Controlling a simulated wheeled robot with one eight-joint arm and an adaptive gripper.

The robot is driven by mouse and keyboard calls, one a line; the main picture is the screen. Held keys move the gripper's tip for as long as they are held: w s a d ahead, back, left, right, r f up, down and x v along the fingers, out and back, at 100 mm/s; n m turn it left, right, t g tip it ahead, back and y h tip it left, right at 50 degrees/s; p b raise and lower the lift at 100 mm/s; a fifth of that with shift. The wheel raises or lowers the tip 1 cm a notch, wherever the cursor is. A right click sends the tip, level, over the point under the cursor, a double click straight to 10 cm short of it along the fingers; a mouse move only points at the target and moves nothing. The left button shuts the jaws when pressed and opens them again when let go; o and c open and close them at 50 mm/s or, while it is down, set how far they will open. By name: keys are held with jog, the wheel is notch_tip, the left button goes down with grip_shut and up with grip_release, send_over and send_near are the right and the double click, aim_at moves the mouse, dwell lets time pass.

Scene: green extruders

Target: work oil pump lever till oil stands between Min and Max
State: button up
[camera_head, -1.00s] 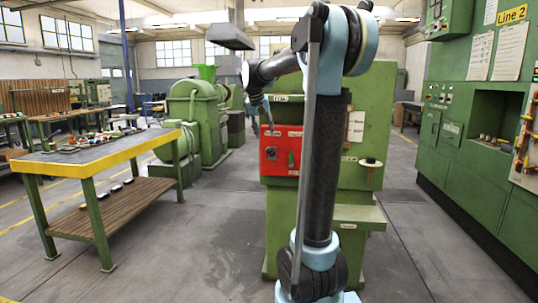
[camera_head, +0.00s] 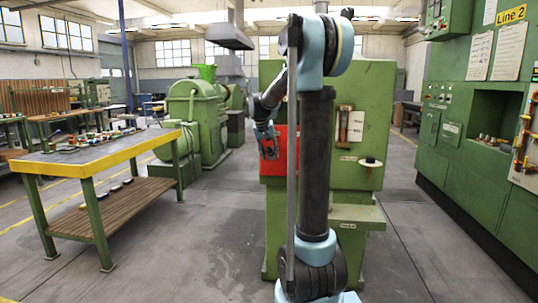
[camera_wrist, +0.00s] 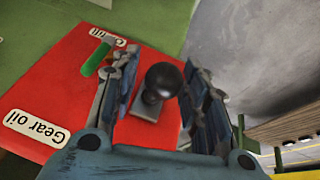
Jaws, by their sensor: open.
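A red panel (camera_head: 280,162) is on the front of the green machine (camera_head: 370,95), partly hidden by my arm. In the wrist view the red panel (camera_wrist: 60,85) shows tilted, with a "Gear oil" label (camera_wrist: 35,127), a partly hidden second label and a green-handled lever (camera_wrist: 97,58). A black ball knob (camera_wrist: 163,78) on a grey lever sits between my open fingers (camera_wrist: 155,95). I cannot tell whether either finger touches it. In the head view my gripper (camera_head: 267,146) is at the panel's left part. A narrow upright gauge-like piece (camera_head: 344,122) is right of my arm; its level is unreadable.
A workbench (camera_head: 95,155) with small parts stands at left. Green control cabinets (camera_head: 445,110) line the right. Floor is clear between bench and machine.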

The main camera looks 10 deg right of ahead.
jog(key=shift+c, duration=0.6)
grip_shut()
jog(key=shift+d, duration=0.1)
